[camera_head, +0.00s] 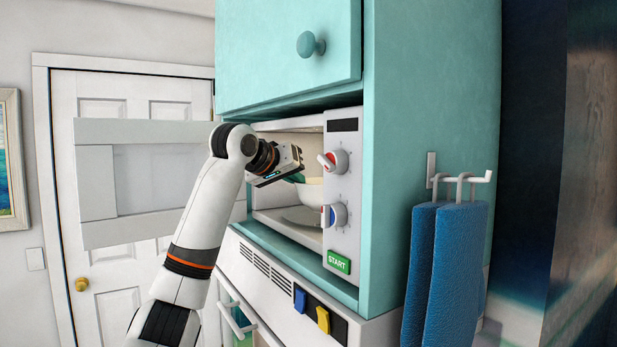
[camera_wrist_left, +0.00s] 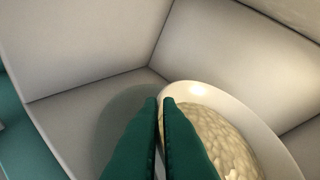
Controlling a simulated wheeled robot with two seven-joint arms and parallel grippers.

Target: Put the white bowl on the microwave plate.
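The white bowl (camera_head: 311,194) is inside the open microwave, above the microwave plate (camera_head: 298,217), with a visible gap in the head view. My left gripper (camera_head: 297,178) reaches in from the left and is shut on the bowl's rim. In the left wrist view the green fingers (camera_wrist_left: 161,103) pinch the near edge of the bowl (camera_wrist_left: 237,108), which holds pale, lumpy contents. The plate shows there as a faint greenish disc (camera_wrist_left: 128,108), partly hidden behind the fingers and bowl. My right gripper is in neither view.
The microwave door (camera_head: 150,180) stands open at the left. The control panel with knobs (camera_head: 337,160) and green START button (camera_head: 339,262) borders the opening on the right. A teal cabinet (camera_head: 290,60) is above. Blue towels (camera_head: 455,265) hang at the right.

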